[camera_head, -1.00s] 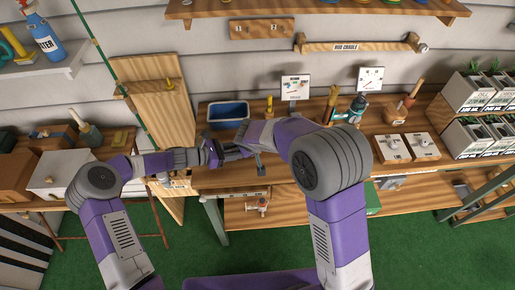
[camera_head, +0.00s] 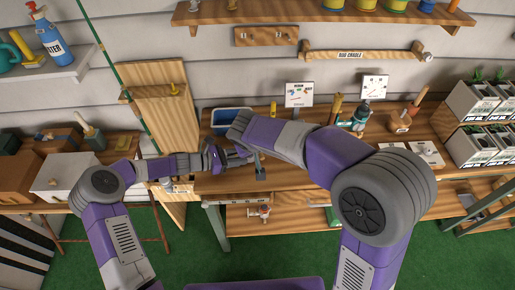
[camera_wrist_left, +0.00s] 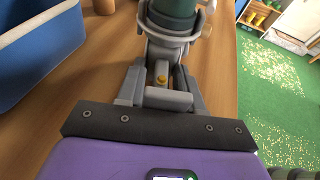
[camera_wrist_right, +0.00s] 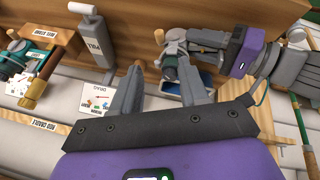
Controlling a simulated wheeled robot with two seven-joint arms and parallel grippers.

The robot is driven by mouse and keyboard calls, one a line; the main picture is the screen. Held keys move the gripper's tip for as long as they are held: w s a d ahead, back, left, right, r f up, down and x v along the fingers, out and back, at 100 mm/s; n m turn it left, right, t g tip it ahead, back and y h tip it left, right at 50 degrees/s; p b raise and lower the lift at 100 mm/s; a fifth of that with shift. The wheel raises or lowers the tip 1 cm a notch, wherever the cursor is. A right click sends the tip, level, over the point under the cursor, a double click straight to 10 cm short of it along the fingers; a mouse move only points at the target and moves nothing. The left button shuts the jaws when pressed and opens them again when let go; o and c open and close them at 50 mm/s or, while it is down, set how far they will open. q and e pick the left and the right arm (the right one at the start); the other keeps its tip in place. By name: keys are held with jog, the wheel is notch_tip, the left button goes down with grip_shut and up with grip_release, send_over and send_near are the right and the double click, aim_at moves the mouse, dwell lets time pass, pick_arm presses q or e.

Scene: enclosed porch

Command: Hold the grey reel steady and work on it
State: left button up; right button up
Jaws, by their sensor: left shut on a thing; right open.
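The grey reel (camera_wrist_left: 176,28), with a dark green drum-like part, shows at the top of the left wrist view. My left gripper (camera_wrist_left: 168,78) is shut on a grey part of it, above the wooden bench. In the right wrist view the reel (camera_wrist_right: 174,48) is small, beside the left gripper (camera_wrist_right: 196,42). In the head view the left gripper (camera_head: 213,158) and the forearms mostly hide the reel. My right gripper (camera_wrist_right: 160,70) is open and empty, with its fingers apart from the reel.
A blue bin (camera_head: 228,114) stands on the bench behind the grippers. A grey lever marked PULL (camera_wrist_right: 92,38) and a card marked DRAG (camera_wrist_right: 98,98) show in the right wrist view. A teal reel (camera_head: 358,112) and planters (camera_head: 478,100) stand farther right.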

jog(key=c, duration=0.3)
jog(key=shift+w+r+m, duration=0.1)
jog(key=shift+w+m, duration=0.25)
jog(key=shift+m, duration=0.15)
jog(key=c, duration=0.3)
jog(key=w+m+h, duration=0.1)
jog(key=m, duration=0.2)
jog(key=w+r+m+g, duration=0.1)
jog(key=m, duration=0.1)
jog(key=w+m+h, duration=0.1)
jog(key=m, duration=0.2)
jog(key=shift+w+r+m+g+h, duration=0.3)
jog(key=shift+r, duration=0.05)
grip_shut()
jog(key=m+g+h, duration=0.2)
jog(key=m, duration=0.7)
send_over(260, 157)
jog(key=d, duration=0.1)
notch_tip(260, 157, down, 7)
jog(key=shift+w+r, duration=0.1)
jog(key=shift+w, duration=0.05)
jog(key=f, duration=0.2)
jog(key=shift+a+f, duration=0.55)
jog(key=shift+f, duration=0.5)
